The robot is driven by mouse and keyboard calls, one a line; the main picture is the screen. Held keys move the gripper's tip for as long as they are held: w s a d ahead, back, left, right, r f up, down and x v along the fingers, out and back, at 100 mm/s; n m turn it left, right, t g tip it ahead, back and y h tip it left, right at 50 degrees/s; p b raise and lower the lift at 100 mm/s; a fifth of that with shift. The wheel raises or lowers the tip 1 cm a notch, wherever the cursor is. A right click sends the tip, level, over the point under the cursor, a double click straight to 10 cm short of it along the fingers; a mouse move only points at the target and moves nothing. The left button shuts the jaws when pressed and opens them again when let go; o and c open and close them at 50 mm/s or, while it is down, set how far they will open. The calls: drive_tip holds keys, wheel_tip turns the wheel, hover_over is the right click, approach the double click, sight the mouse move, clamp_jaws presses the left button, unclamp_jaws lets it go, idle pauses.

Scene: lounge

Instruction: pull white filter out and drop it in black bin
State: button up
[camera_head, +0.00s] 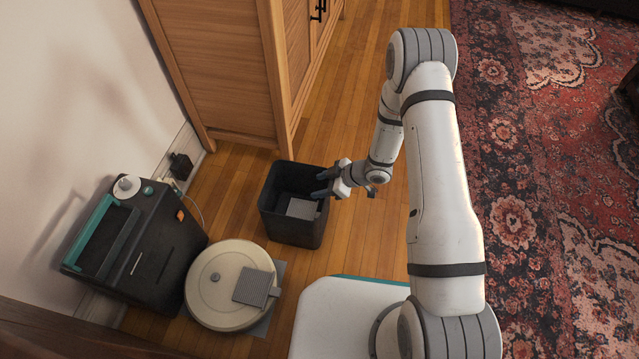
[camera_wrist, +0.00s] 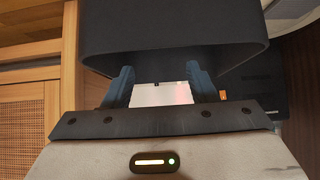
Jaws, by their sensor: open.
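The black bin (camera_head: 292,232) stands on the wood floor, upright and open at the top. A flat pale grey-white piece, likely the white filter (camera_head: 302,208), lies inside it, apart from my fingers. My gripper (camera_head: 322,184) is open at the bin's right side, its fingers reaching over the opening. In the wrist view, my two dark blue fingers (camera_wrist: 161,88) stand apart with no object clearly held. A bright pale patch shows between them; I cannot tell what it is. The dark bin (camera_wrist: 180,35) fills the top of that view.
A round cream robot vacuum (camera_head: 218,300) with a grey ridged block (camera_head: 255,287) on top sits left of the bin. A black dock with teal trim (camera_head: 150,250) stands by the wall. A wooden cabinet (camera_head: 215,70) is behind the bin. A red rug (camera_head: 540,150) lies right.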

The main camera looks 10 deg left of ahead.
drive_tip(key=p+v, duration=0.3)
drive_tip(key=v, duration=0.4)
drive_tip(key=shift+d+r, duration=0.25)
drive_tip(key=shift+d, duration=0.05)
drive_tip(key=shift+s, duration=0.1)
drive_tip(key=shift+r, duration=0.1)
idle(0.7)
